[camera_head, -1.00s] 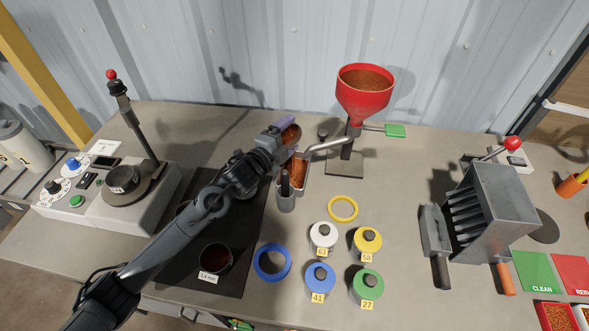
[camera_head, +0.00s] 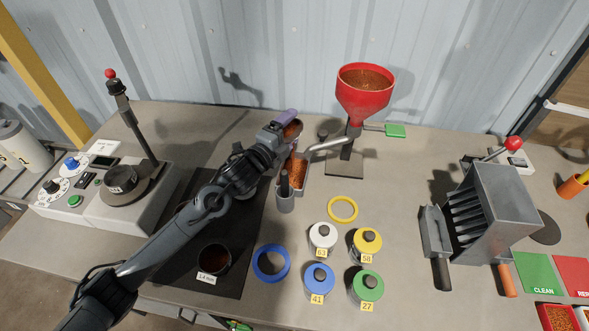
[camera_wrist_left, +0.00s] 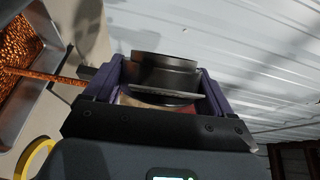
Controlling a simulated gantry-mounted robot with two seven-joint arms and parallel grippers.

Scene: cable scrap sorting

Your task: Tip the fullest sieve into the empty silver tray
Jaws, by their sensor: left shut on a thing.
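My left gripper (camera_head: 285,128) is shut on a round dark sieve (camera_head: 293,130), held tilted above the silver tray (camera_head: 306,182). The sieve's mouth shows copper-orange granules. In the left wrist view the sieve (camera_wrist_left: 164,75) sits between the purple fingers, and a thin stream of granules (camera_wrist_left: 55,77) runs from beside it to the tray (camera_wrist_left: 40,100). Copper granules (camera_head: 299,172) lie in the tray. Another sieve (camera_head: 214,257), labelled 1.4 mm with dark red-brown contents, stands on the black mat (camera_head: 230,282). My arm hides part of the mat. My right gripper is out of view.
A red hopper (camera_head: 363,95) with a grey spout stands behind the tray. Several lidded weights, a blue ring (camera_head: 271,263) and a yellow ring (camera_head: 343,208) lie in front. A slotted metal box (camera_head: 490,215) stands right.

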